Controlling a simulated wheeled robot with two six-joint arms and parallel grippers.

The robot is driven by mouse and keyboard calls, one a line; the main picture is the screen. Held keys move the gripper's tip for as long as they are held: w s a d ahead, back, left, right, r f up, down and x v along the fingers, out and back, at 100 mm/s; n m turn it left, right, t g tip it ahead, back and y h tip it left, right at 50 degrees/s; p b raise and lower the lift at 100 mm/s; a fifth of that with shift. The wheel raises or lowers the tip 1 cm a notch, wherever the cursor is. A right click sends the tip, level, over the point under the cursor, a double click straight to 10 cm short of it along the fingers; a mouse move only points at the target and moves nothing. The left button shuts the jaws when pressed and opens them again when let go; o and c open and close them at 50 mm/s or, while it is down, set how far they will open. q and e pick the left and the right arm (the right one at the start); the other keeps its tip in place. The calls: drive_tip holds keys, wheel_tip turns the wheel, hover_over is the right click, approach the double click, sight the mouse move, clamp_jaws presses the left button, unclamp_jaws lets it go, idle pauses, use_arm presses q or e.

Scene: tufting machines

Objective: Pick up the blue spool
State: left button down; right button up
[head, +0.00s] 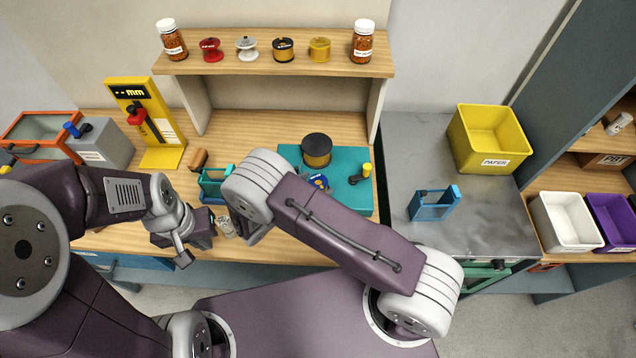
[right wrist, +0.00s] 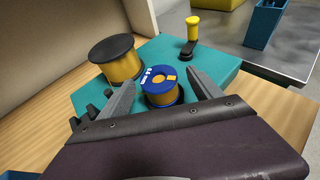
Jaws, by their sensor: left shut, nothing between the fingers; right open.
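The blue spool (right wrist: 160,88) has a blue, labelled top face and gold winding. In the right wrist view it stands upright on the teal machine base (right wrist: 222,62). My right gripper (right wrist: 161,79) is open, with one finger on either side of the spool in the picture; I cannot tell whether they touch it. My left gripper (head: 184,257) is shut and empty, low over the front of the wooden bench.
A larger black-topped gold spool (head: 316,150) and a yellow-knobbed lever (head: 364,173) stand on the teal base. A teal holder (head: 212,183) is left of my right arm. A shelf (head: 275,66) with jars and spools is behind. A grey counter (head: 400,150) lies right.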

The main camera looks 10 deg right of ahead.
sight(320, 181)
drive_tip(key=shift+w+d+f, duration=0.1)
drive_tip(key=shift+d, duration=0.05)
drive_tip(key=shift+w+d, duration=0.15)
drive_tip(key=shift+d, duration=0.05)
drive_tip(key=p+x, duration=0.2)
drive_tip(key=x, duration=0.2)
drive_tip(key=shift+w+d+f, duration=0.2)
drive_tip(key=shift+w+f, duration=0.1)
drive_tip(key=shift+s+a, duration=0.1)
drive_tip(key=c, duration=1.4)
